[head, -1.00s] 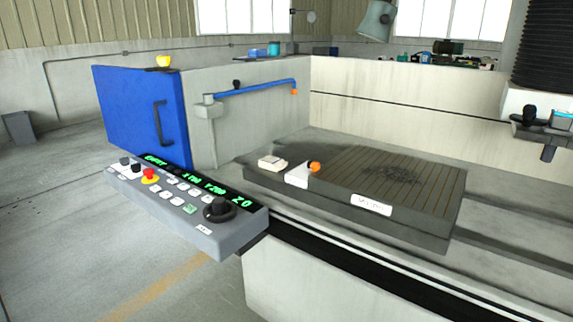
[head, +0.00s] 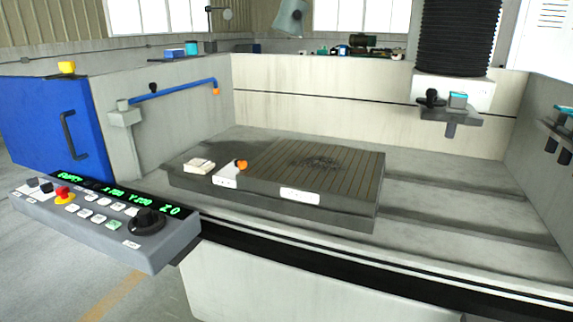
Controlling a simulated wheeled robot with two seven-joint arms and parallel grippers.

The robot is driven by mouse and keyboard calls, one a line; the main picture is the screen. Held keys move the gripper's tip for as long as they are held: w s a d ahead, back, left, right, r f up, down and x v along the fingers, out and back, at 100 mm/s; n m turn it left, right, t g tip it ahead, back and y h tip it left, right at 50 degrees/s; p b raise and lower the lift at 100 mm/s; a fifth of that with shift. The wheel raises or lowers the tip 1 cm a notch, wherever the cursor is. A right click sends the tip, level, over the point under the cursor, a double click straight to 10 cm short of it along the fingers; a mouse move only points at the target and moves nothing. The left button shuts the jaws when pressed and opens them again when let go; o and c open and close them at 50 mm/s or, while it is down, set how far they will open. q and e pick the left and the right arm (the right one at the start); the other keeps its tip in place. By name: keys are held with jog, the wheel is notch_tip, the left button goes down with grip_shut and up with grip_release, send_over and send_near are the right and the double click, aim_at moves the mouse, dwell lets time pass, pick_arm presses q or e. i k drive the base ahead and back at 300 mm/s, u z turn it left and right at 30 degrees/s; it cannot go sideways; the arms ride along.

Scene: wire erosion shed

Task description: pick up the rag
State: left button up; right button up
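No other thing in view looks clearly like a rag. Neither of my grippers shows in the head view.
A grey control panel (head: 125,245) with knobs and buttons juts out at front left, by a blue door (head: 45,125). A white block (head: 228,178) with an orange knob is on the table. A blue pipe (head: 175,90) runs along the left wall. A machine head (head: 452,95) hangs above right.

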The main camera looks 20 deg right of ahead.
aim_at(197, 166)
jog(key=u, duration=1.7)
jog(key=i, duration=1.55)
jog(key=z, duration=2.7)
